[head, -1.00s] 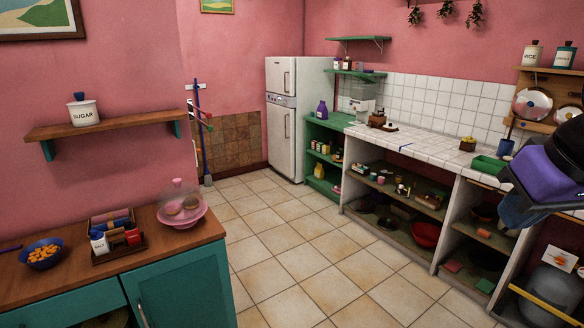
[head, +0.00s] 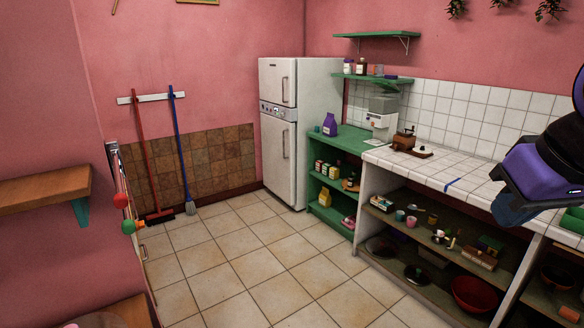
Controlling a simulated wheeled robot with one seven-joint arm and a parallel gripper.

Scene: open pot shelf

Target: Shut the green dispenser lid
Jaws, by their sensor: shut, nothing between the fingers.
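A pale dispenser-like container (head: 383,118) stands at the back, where the green shelf unit (head: 345,140) meets the tiled counter. Its upper part looks greyish and partly see-through. I cannot make out a distinct green lid on it, nor whether any lid is open or shut. My arm (head: 545,170), purple, black and blue, shows at the right edge, in front of the counter and well apart from the container. My gripper's fingers do not show.
The tiled floor (head: 240,255) in the middle is clear. A white fridge (head: 288,130) stands left of the green unit. The counter (head: 440,170) holds a coffee grinder (head: 404,140). A wooden shelf (head: 45,192) and a rack with coloured knobs (head: 125,205) stick out at left.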

